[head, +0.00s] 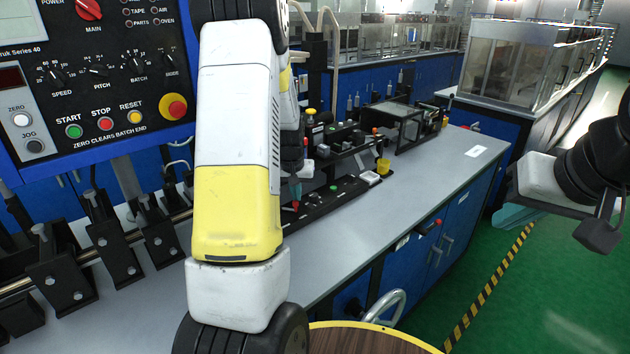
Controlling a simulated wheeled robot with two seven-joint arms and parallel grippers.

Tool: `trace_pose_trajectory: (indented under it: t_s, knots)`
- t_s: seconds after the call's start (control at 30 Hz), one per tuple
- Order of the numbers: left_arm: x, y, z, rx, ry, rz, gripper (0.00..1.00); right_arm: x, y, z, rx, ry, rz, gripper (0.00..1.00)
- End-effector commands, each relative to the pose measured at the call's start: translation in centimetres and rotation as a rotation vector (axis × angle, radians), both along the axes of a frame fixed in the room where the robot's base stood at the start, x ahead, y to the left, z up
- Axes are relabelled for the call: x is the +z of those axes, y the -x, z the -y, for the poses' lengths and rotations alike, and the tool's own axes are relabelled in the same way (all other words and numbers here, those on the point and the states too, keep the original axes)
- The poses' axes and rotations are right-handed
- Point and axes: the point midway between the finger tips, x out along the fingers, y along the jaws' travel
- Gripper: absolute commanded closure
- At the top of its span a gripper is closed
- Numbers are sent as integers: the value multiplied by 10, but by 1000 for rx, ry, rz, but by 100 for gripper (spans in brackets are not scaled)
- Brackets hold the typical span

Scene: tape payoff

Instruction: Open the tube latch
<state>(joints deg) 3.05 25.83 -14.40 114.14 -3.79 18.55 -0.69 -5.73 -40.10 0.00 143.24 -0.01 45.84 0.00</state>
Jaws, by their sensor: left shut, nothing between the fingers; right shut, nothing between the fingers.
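My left arm's white and yellow links fill the middle of the head view and hide part of the bench. My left gripper (295,192) shows just right of that arm, pointing down, small and partly covered. It is shut and empty, low over a black fixture (335,198) on the bench. A small red tip (295,206) shows right at its fingertips; I cannot tell whether they touch. I cannot make out the tube latch with certainty. My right gripper (512,216) is at the right edge, shut and empty, over the green floor, well away from the bench.
A control panel (100,80) with knobs and buttons stands at the left. Black clamps on a rail (120,245) line the bench below it. The grey bench top (425,170) is clear at the right. A handwheel (385,308) sticks out in front.

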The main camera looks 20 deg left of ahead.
Motion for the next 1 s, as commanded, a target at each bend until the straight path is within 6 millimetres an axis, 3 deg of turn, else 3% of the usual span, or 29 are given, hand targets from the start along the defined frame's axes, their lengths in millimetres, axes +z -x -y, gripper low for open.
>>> trace_pose_trajectory:
  t_s: [1.0]
  knots:
    - [0, 7, 1, -118, 1, -1, 100, 0, 0, 0, 0, 0, 0, 100]
